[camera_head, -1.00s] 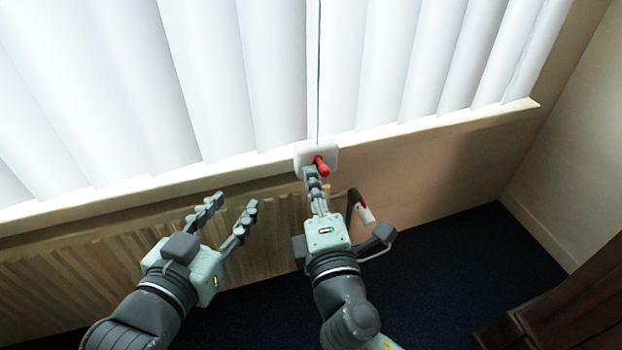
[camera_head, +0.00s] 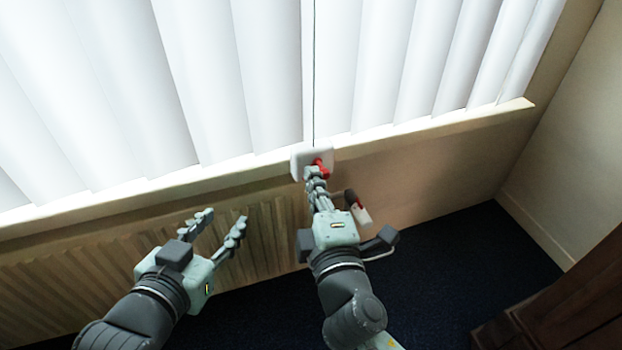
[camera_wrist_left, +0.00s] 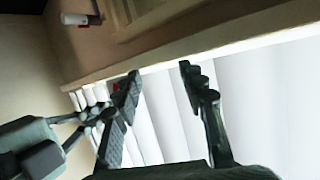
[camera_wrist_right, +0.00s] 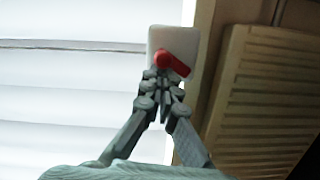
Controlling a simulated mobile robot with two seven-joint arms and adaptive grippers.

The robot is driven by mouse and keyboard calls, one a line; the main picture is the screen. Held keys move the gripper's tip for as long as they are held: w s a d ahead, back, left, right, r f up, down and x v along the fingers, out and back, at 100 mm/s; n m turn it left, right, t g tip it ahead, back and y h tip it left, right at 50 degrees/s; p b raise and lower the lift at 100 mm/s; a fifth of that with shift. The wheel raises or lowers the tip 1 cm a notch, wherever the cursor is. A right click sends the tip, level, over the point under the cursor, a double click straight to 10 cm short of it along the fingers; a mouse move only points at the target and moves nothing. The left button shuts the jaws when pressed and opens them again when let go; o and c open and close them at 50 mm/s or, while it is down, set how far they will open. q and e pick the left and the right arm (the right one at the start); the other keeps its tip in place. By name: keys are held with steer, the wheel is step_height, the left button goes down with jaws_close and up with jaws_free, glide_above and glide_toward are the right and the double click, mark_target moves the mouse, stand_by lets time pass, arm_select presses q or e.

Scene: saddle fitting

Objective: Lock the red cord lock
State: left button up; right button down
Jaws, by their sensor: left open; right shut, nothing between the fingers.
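The red cord lock (camera_head: 323,163) is a small red lever on a white plate (camera_head: 299,161) at the window sill. It also shows in the right wrist view (camera_wrist_right: 172,64), where the lever slants down to the right across the plate. A dark cord (camera_head: 314,70) runs up from the plate in front of the blinds. My right gripper (camera_head: 314,175) is shut and empty, with its fingertips at the lever, partly covering it. In the right wrist view the fingertips (camera_wrist_right: 160,76) lie just below the lever; I cannot tell whether they touch it. My left gripper (camera_head: 222,217) is open and empty, left of the right one.
White vertical blinds (camera_head: 210,80) hang behind the sill (camera_head: 440,124). A ribbed radiator (camera_head: 90,255) stands below at left. A white and dark valve (camera_head: 360,213) sits close to the right of my right gripper. Dark wooden furniture (camera_head: 560,305) stands at lower right.

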steer(key=m, duration=0.1)
steer(key=d+m+p, duration=0.1)
steer(key=m, duration=0.1)
steer(key=m+g+p, duration=0.1)
steer(key=m, duration=0.1)
steer(key=shift+w+d, duration=0.25)
steer(key=shift+d, duration=0.05)
arm_select(q)
steer(key=s+a+f+n+g+y+p, duration=0.1)
steer(key=s+a+f+g+y, duration=0.3)
steer(key=s+a+f+g, duration=0.5)
steer(key=s+a+f+p, duration=0.1)
steer(key=s+a+f, duration=0.1)
steer(key=s+a, duration=0.2)
steer(key=shift+s+a+f+n+g+y, duration=0.25)
steer(key=shift+f+n+g+y, duration=0.05)
steer(key=shift+n+g+y, duration=0.1)
arm_select(e)
steer(key=m, duration=0.2)
steer(key=d+m+y, duration=0.1)
steer(key=shift+w+f+m, duration=0.15)
steer(key=shift+f+m, duration=0.25)
steer(key=shift+r, duration=0.1)
